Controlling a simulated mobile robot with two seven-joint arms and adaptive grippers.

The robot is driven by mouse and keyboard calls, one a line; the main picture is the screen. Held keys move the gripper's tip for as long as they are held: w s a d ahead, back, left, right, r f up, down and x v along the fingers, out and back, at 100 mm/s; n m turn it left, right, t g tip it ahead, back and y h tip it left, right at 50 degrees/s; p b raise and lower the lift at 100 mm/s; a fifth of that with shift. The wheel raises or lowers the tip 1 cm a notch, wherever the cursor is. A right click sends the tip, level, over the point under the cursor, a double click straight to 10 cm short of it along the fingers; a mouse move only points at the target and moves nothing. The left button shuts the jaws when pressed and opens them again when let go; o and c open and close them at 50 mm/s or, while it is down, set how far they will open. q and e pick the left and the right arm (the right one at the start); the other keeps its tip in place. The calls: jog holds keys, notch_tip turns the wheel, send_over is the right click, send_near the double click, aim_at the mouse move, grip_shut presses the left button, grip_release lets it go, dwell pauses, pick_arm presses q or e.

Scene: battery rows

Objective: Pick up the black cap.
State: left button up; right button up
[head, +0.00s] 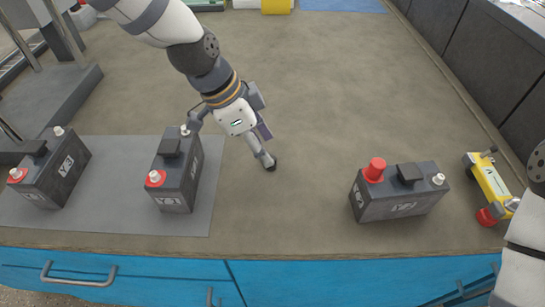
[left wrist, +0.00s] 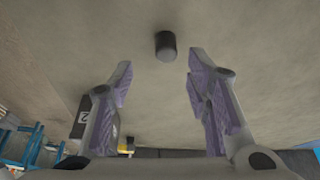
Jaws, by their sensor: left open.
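The black cap (left wrist: 165,45) stands on the table in the left wrist view. It lies ahead of my left gripper (left wrist: 160,72), in the gap between the two open fingers and apart from them. In the head view, my left gripper (head: 264,154) reaches down over the middle of the table, right of the middle battery. A small dark shape at its fingertips appears to be the black cap (head: 271,165), partly hidden by the finger. My right gripper is out of view.
Two batteries (head: 57,170) (head: 176,178) stand on a grey mat (head: 120,222) at left. Another battery (head: 398,205) with a red cap (head: 375,169) stands right of centre. A yellow tool (head: 490,183) lies near the right edge.

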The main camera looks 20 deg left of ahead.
pick_arm(q)
jog(key=x, duration=0.4)
jog(key=shift+w+a+f+b, duration=0.2)
jog(key=shift+f+b, duration=0.1)
jog(key=shift+f, duration=0.05)
jog(key=shift+w+f, duration=0.1)
jog(key=shift+w, duration=0.05)
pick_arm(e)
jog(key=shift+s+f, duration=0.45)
pick_arm(q)
jog(key=c, duration=0.8)
